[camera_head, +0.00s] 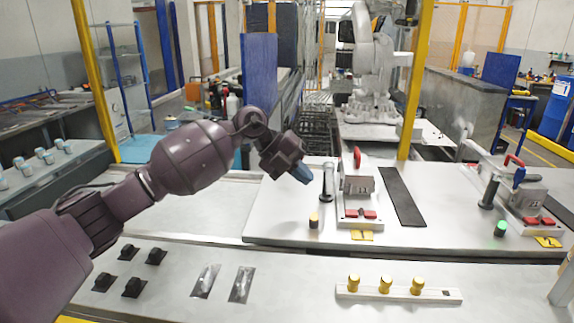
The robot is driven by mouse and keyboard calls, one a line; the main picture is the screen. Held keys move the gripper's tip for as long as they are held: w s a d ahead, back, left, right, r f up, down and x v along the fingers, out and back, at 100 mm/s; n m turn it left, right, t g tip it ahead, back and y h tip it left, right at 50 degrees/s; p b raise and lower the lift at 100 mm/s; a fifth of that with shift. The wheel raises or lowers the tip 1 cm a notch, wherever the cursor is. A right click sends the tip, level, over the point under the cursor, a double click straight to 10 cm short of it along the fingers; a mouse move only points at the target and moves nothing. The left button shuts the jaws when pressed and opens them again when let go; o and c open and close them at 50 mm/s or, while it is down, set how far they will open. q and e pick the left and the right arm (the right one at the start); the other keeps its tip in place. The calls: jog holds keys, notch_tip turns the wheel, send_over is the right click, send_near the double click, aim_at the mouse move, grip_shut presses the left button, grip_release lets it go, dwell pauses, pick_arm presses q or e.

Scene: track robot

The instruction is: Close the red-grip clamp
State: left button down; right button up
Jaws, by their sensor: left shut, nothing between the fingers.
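A red grip (357,157) stands upright above a grey metal block (358,184) on the light worktable, right of the picture's middle. A second red grip (514,160), curved, shows at the far right beside a blue part (519,178). Both stand on white bases with red pads at the front. My left gripper (303,173) has blue fingertips, is shut and empty, and hangs in the air just left of the dark upright handle (327,182). It looks apart from the nearer red grip. My right gripper is not in view.
A yellow-topped button (314,220) and a green button (500,229) stand on the table. A white strip (398,292) with yellow knobs lies at the front. Black knobs (129,252) sit at front left. A white robot arm (371,65) stands behind. A black strip (403,197) separates the fixtures.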

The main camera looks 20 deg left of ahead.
pick_arm(q)
jog(key=shift+w+d, duration=0.25)
jog(key=shift+d, duration=0.95)
jog(key=shift+d+r, duration=0.15)
jog(key=shift+s+d, duration=0.1)
jog(key=shift+s, duration=0.05)
